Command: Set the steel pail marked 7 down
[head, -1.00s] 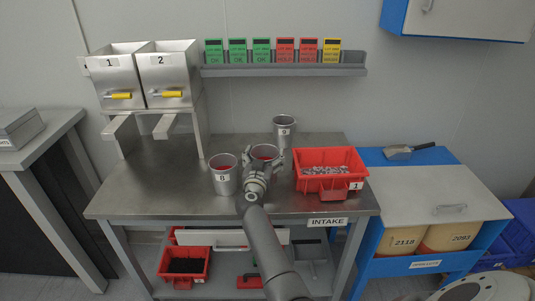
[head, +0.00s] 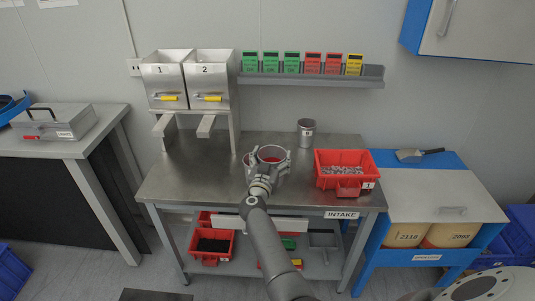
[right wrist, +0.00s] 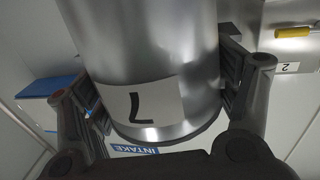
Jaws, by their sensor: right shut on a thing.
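The steel pail marked 7 (head: 271,153) is in my right gripper (head: 266,176), over the middle of the steel bench in the head view. Something red shows inside its rim. In the right wrist view the pail (right wrist: 150,45) fills the middle, its 7 label upside down, with the fingers (right wrist: 165,105) shut on its two sides. It looks raised off the bench; the gap below is hidden. My left gripper is out of view.
The bench (head: 185,182) is clear to the left. Another steel pail (head: 306,133) stands at the back. A red bin (head: 347,184) of small parts stands to the right. Two hoppers (head: 190,80) rise at the back left.

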